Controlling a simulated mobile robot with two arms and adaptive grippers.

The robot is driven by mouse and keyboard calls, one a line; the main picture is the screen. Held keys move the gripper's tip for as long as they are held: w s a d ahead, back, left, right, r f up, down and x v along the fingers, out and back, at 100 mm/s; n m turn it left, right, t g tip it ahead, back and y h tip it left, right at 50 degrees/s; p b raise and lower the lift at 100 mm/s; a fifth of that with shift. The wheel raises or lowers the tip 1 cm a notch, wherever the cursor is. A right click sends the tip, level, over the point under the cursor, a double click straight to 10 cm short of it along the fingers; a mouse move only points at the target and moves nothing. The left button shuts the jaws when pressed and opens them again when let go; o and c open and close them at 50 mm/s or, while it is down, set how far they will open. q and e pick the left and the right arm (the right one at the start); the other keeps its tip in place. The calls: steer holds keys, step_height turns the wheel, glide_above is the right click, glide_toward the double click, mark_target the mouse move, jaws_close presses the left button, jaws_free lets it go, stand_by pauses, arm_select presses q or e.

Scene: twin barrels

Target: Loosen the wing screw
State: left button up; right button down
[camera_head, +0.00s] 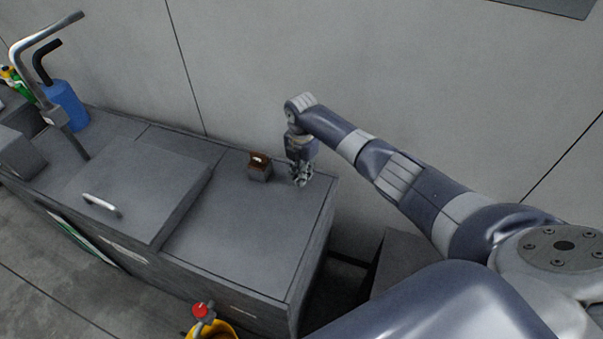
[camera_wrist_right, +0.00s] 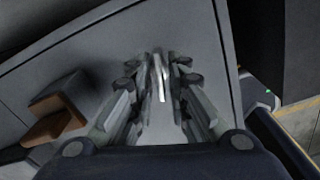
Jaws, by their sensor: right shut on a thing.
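My right gripper (camera_head: 300,180) points down at the right end of the grey counter top (camera_head: 225,235). In the right wrist view its two fingers (camera_wrist_right: 158,85) close around a small, bright metal piece (camera_wrist_right: 161,82), which looks like the wing screw. The fingers hide most of it, and its thread and seat cannot be made out. My left gripper is in neither view.
A small grey block with a brown top (camera_head: 259,166) stands just left of the gripper. A raised lid with a handle (camera_head: 140,185), a bent metal pipe (camera_head: 62,120) and a blue bottle (camera_head: 68,105) are further left. The counter's front right is clear.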

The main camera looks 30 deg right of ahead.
steer(key=shift+s+f+n+b, duration=0.1)
steer(key=shift+n+b, duration=0.25)
steer(key=shift+n, duration=1.35)
steer(key=c, duration=1.8)
jaws_free()
steer(key=shift+o, duration=0.2)
steer(key=shift+r, duration=0.4)
step_height(320, 180, up, 11)
